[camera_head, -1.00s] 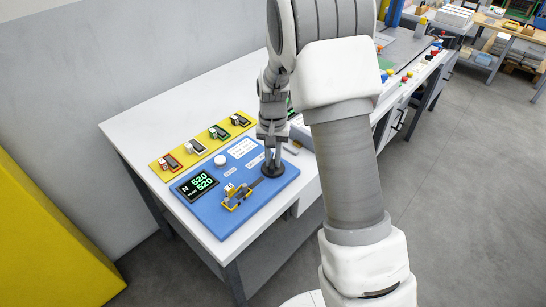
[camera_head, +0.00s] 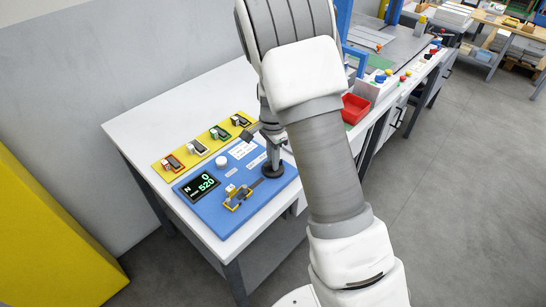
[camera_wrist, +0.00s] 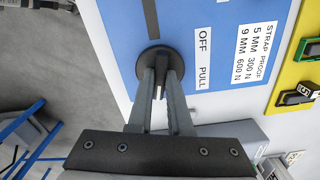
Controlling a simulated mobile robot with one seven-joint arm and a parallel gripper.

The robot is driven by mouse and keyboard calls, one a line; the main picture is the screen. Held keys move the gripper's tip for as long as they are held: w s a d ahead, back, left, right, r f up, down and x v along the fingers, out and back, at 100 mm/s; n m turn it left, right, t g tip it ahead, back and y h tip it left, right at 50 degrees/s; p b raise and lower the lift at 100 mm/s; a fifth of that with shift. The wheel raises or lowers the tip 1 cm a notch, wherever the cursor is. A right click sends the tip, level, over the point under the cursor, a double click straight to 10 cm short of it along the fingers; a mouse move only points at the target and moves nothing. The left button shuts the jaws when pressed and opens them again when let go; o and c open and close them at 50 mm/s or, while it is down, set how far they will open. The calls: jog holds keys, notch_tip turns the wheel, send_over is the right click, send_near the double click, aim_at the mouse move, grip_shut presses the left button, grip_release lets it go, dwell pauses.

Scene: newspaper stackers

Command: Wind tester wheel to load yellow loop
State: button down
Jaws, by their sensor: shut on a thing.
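The blue tester panel (camera_head: 215,215) lies on the white bench. Its black wheel (camera_head: 274,174) is near the right end and also shows in the wrist view (camera_wrist: 143,63). My gripper (camera_head: 272,161) points down over the wheel. In the wrist view its fingers (camera_wrist: 161,82) are shut on the wheel's dark upright grip. The yellow loop (camera_head: 232,205) sits on the panel at the end of a dark slot leading to the wheel.
A yellow board (camera_head: 175,173) behind the panel holds several coloured loops with tags. A white round knob (camera_head: 221,161) and printed labels are on the panel. A red bin (camera_head: 354,109) stands further along the bench. My arm hides part of the bench.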

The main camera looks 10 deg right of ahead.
jog(key=shift+m, duration=0.5)
jog(key=c, duration=0.8)
grip_release()
jog(key=shift+c, duration=0.2)
jog(key=shift+r, duration=0.1)
notch_tip(320, 180, up, 17)
jog(key=p, duration=0.1)
jog(key=shift+r+p, duration=0.15)
jog(key=shift+p, duration=0.2)
